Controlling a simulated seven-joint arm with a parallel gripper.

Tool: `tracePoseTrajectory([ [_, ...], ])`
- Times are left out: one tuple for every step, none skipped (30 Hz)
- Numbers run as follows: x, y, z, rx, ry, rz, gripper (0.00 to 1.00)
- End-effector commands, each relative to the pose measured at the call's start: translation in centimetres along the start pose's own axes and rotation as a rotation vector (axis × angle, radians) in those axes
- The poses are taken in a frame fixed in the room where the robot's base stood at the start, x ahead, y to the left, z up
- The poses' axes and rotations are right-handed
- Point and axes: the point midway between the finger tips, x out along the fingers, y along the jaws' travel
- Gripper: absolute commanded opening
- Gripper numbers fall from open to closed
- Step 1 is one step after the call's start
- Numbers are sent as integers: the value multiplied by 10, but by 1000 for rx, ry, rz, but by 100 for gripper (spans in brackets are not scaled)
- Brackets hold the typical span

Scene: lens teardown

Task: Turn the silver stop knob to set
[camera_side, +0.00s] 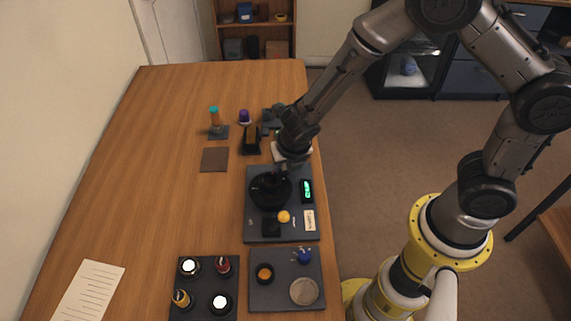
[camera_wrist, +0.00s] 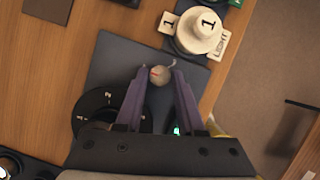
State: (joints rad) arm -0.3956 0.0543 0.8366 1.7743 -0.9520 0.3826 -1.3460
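The silver stop knob (camera_wrist: 158,76) is a small round grey knob with a red mark, on a dark board (camera_wrist: 118,62). In the wrist view it sits between the tips of my gripper's two purple fingers (camera_wrist: 160,74). The fingers are apart, with what look like narrow gaps beside the knob; contact is hard to judge. In the side view my gripper (camera_side: 281,172) points down over the back part of the dark board (camera_side: 255,232), and the knob is hidden there.
A black numbered dial (camera_wrist: 92,104) lies left of my fingers, with a green display (camera_side: 306,190) on the same board. Trays of small parts (camera_side: 180,262) lie at the front. The table's left side is mostly clear.

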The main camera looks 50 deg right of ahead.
Motion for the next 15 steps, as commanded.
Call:
tracePoseTrajectory([
  [0, 0, 0, 0, 0, 0, 26],
  [0, 0, 0, 0, 0, 0, 21],
  [0, 0, 0, 0, 0, 0, 14],
  [0, 0, 0, 0, 0, 0, 8],
  [0, 0, 0, 0, 0, 0, 3],
  [0, 0, 0, 0, 0, 0, 0],
  [0, 0, 0, 0, 0, 0, 0],
  [0, 0, 0, 0, 0, 0, 0],
  [0, 0, 0, 0, 0, 0, 0],
  [0, 0, 0, 0, 0, 0, 0],
  [0, 0, 0, 0, 0, 0, 0],
  [0, 0, 0, 1, 0, -1, 0],
  [0, 0, 0, 3, 0, -1, 0],
  [0, 0, 0, 5, 0, -2, 0],
  [0, 0, 0, 10, -1, -4, 0],
])
